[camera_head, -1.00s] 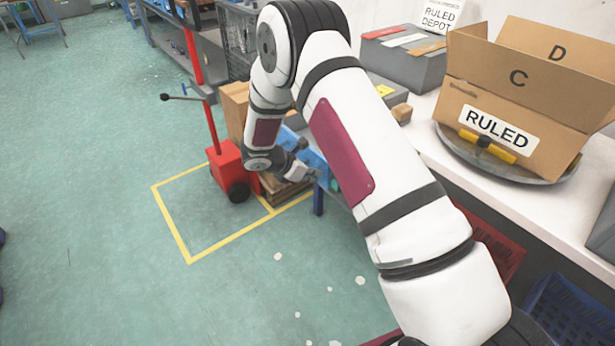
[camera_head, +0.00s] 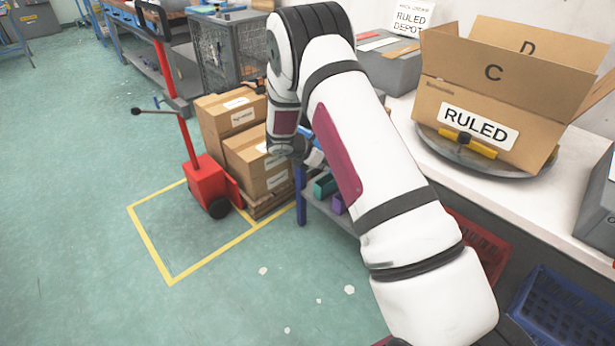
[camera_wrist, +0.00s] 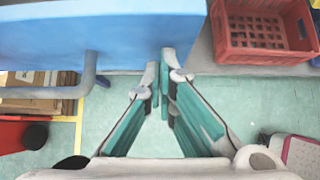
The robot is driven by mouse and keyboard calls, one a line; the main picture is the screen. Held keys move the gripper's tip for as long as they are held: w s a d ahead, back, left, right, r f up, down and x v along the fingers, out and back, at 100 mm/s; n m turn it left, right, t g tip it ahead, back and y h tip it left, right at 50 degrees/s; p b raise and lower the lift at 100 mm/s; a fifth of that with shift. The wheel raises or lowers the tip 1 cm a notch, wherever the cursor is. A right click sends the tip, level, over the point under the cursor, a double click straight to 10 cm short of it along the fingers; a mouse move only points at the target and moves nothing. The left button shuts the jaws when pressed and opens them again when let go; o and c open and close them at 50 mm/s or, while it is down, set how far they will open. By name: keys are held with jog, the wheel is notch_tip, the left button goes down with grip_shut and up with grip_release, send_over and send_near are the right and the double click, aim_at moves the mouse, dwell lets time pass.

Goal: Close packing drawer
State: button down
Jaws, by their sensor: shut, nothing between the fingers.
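The packing drawer's blue front (camera_wrist: 130,30) fills the upper left of the wrist view, with a grey bar handle (camera_wrist: 50,92) on it. In the head view only a small blue part (camera_head: 305,132) shows beside my arm; the rest is hidden, so I cannot tell how far the drawer stands out. My gripper (camera_wrist: 165,62) is shut and empty, its fingertips at the right part of the blue front's lower edge; I cannot tell whether they touch it. In the head view my gripper (camera_head: 315,158) is at the bench's near end, partly hidden by my arm.
A red pallet jack (camera_head: 206,185) and stacked cartons (camera_head: 258,160) stand left of the bench. A teal bin (camera_head: 325,185) sits on the lower shelf. A red crate (camera_wrist: 262,35) is at the wrist view's upper right. An open RULED carton (camera_head: 490,95) stands on the counter. The left floor is clear.

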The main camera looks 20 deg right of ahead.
jog(key=w+d, duration=0.1)
jog(key=d, duration=0.1)
jog(key=w+d+b, duration=0.1)
jog(key=d, duration=0.5)
jog(key=shift+w+d+b, duration=0.25)
jog(key=shift+w+b, duration=0.1)
jog(key=shift+w, duration=0.05)
jog(key=shift+w+d, duration=0.1)
jog(key=shift+d, duration=0.3)
jog(key=shift+d+r, duration=0.1)
jog(key=shift+a, duration=0.35)
jog(key=a, duration=0.1)
jog(key=s+a, duration=0.1)
jog(key=a, duration=0.2)
jog(key=shift+s+a+r, duration=0.2)
jog(key=shift+s+r, duration=0.05)
jog(key=shift+r, duration=0.15)
jog(key=p+v, duration=0.1)
jog(key=v, duration=0.8)
jog(key=shift+p, duration=0.3)
